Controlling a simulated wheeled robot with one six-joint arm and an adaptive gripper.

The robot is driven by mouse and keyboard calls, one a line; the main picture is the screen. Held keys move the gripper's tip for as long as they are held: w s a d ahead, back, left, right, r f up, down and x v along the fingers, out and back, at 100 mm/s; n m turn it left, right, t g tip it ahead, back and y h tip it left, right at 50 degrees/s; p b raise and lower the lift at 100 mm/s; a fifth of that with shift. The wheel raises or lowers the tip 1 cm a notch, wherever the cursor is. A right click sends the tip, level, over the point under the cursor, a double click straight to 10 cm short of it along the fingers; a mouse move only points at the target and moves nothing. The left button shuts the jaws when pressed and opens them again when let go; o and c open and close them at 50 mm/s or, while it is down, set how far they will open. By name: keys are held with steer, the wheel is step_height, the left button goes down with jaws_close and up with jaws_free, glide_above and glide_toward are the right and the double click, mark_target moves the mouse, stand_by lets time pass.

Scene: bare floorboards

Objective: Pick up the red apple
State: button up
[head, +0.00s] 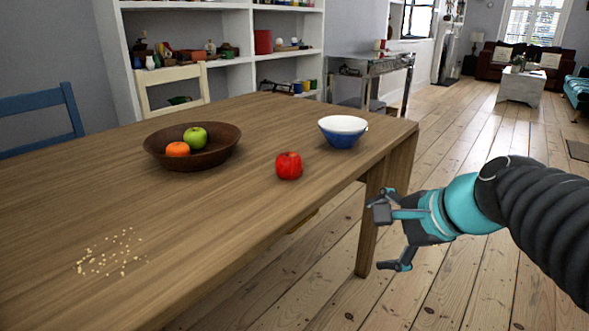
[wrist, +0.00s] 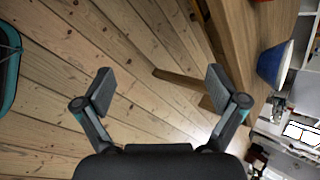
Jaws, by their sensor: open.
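The red apple (head: 288,166) sits on the wooden table (head: 200,220), between the brown bowl and the blue and white bowl. I do not see the apple in the wrist view. My gripper (head: 388,238) is open and empty, off the table's right edge over the floor, to the right of the apple and apart from it. In the wrist view, my gripper's two fingers (wrist: 160,90) are spread wide, with floorboards and a table leg beyond them.
A brown bowl (head: 160,158) holds a green apple (head: 195,138) and an orange fruit (head: 177,149). A blue and white bowl (head: 342,138) stands near the table's right end; it also shows in the wrist view (wrist: 272,64). Crumbs (head: 112,252) lie at the front left. Chairs stand behind.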

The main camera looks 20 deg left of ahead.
mark_target(296, 165)
steer(key=w+a+r+m+y, duration=0.5)
steer(key=w+a+r+m, duration=0.1)
steer(key=w+a+m, duration=0.35)
steer(key=shift+t, duration=0.3)
steer(key=x, duration=0.3)
steer(key=b+x, duration=0.1)
steer(key=x, duration=0.2)
steer(key=r+x, duration=0.1)
steer(key=x, duration=0.2)
steer(key=shift+w+a+f, duration=0.1)
steer(key=shift+w, duration=0.35)
steer(key=shift+w+b+x, duration=0.15)
steer(key=shift+b+x, duration=0.05)
steer(key=shift+x, duration=1.25)
steer(key=shift+w+b+x, duration=0.15)
steer(key=shift+w+x, duration=0.05)
steer(key=shift+x, duration=1.2)
steer(key=c, duration=1.3)
